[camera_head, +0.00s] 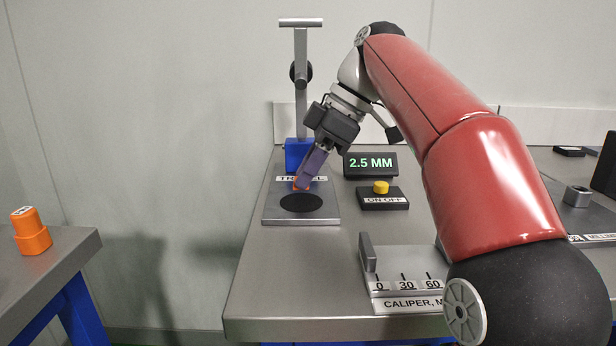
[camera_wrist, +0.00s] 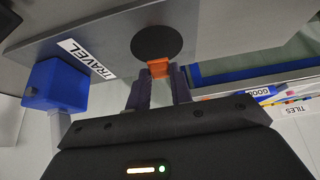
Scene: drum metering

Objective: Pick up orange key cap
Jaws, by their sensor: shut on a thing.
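My gripper (camera_head: 305,178) is shut on a small orange key cap (camera_head: 301,187) at the travel gauge plate (camera_head: 272,214), just behind its round black pad (camera_head: 301,203). In the wrist view the orange key cap (camera_wrist: 159,68) sits between the two fingertips (camera_wrist: 160,77), beside the black disc (camera_wrist: 157,42). The fingers hide part of the cap. I cannot tell whether the cap touches the plate. A larger orange stepped piece (camera_head: 30,232) with a pale marked top stands on the left bench, away from my gripper.
A display (camera_head: 370,164) reads 2.5 MM. A yellow button (camera_head: 380,187) on an ON OFF box stands before it. The gauge post (camera_head: 301,95) rises behind the plate. A caliper (camera_head: 395,284) lies at the front. A gap separates the left bench (camera_head: 75,255) from this table.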

